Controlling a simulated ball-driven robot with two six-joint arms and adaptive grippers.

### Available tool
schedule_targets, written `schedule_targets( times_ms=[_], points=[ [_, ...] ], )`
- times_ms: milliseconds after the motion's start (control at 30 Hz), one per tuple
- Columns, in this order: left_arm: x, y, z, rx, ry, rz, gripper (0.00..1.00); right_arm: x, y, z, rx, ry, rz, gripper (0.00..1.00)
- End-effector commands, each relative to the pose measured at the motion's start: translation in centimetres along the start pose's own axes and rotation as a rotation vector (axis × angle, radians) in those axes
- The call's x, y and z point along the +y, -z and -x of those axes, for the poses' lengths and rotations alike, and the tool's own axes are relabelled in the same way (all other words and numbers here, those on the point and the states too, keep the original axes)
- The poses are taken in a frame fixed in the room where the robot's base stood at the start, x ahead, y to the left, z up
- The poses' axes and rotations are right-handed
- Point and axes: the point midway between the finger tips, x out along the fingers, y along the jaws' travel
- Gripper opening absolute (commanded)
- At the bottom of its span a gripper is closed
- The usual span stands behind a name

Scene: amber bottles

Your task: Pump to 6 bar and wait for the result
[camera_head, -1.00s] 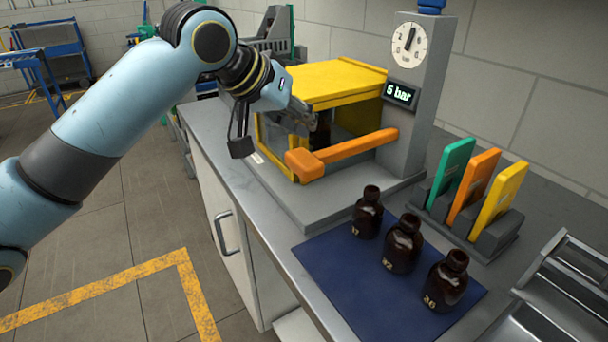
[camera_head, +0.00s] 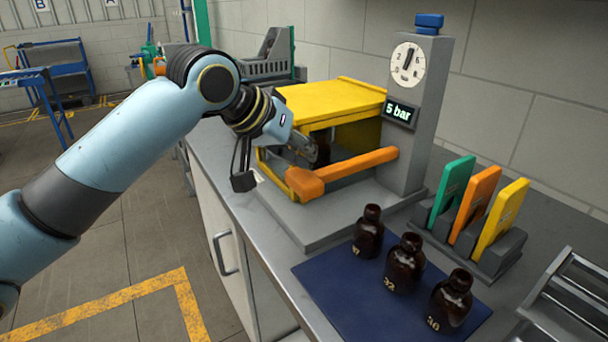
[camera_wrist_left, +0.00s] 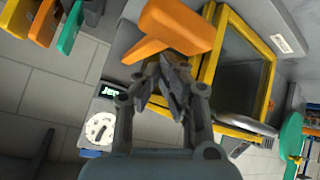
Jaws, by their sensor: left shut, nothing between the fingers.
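The dial needle points nearly straight up. An orange lever (camera_head: 350,168) runs across the chamber front; its thick end also shows in the left wrist view (camera_wrist_left: 170,30). My left gripper (camera_head: 312,152) is at the chamber front, just behind the lever in the head view. In the left wrist view its fingers (camera_wrist_left: 170,75) are shut and empty, close to the lever; contact is unclear. My right gripper is out of view.
Three amber bottles (camera_head: 404,264) stand on a blue mat (camera_head: 335,290). Green, orange and yellow plates (camera_head: 474,205) stand in a grey holder to the right. A metal rack (camera_head: 570,305) is at lower right. Open floor lies left of the bench.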

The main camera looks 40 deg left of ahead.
Motion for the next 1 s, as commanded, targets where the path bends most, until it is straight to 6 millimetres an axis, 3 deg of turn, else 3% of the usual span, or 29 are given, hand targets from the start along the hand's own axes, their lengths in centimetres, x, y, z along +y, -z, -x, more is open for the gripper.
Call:
schedule_targets(
  times_ms=[1000],
  points=[
    [-0.20,-0.58,-0.57,0.000,-0.001,0.000,0.00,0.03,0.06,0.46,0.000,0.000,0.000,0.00]
  ],
)
